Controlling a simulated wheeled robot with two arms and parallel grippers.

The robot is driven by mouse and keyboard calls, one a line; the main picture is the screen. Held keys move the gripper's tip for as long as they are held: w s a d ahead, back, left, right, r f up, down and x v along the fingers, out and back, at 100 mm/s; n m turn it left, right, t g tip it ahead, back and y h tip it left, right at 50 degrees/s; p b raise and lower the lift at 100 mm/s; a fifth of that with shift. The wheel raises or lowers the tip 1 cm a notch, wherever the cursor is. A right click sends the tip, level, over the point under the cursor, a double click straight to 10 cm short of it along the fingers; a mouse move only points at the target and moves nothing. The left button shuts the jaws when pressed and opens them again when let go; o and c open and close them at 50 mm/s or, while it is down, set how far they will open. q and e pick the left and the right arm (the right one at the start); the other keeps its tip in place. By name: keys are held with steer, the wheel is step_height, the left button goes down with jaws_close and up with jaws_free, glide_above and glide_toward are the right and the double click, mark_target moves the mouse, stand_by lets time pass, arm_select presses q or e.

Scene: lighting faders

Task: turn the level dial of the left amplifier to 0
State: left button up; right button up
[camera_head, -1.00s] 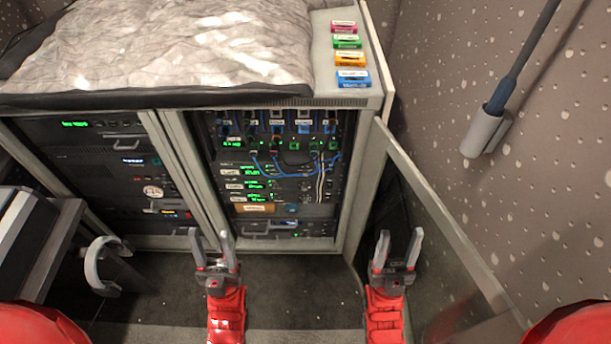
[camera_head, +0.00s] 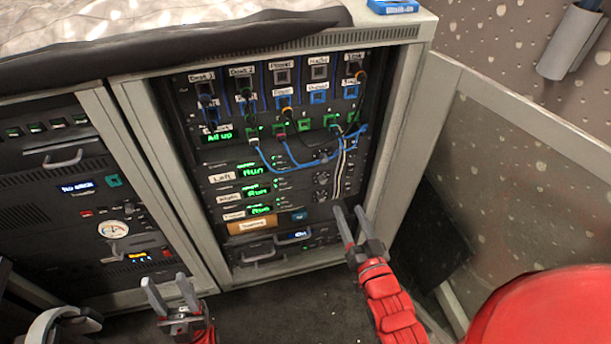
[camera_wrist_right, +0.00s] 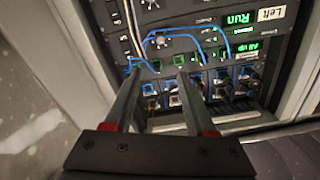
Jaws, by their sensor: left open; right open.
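The left amplifier (camera_head: 235,175) is a dark rack unit with a white "Left" label and a green display reading "Run". Its level dial (camera_head: 321,180) appears as a small round knob at the right of its face, too small to read its setting. In the right wrist view the amplifier's "Left" label (camera_wrist_right: 268,13) shows upside down at the top right. My right gripper (camera_head: 352,216) is open and empty, below and right of the dial, apart from it. It also shows in the right wrist view (camera_wrist_right: 158,76). My left gripper (camera_head: 166,285) is open and empty, lower left, before the cabinet.
Two similar amplifiers (camera_head: 233,195) sit directly below. Blue cables (camera_head: 285,160) and pale cables (camera_head: 340,172) hang close to the dial. An open glass door (camera_head: 500,190) stands at the right. An orange-labelled unit (camera_head: 250,226) lies under the amplifiers.

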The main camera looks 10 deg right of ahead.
steer(key=b, duration=0.5)
glide_toward(325, 160)
steer(key=w, duration=0.8)
steer(key=shift+w+a, duration=0.15)
steer(key=shift+w, duration=0.1)
jaws_close()
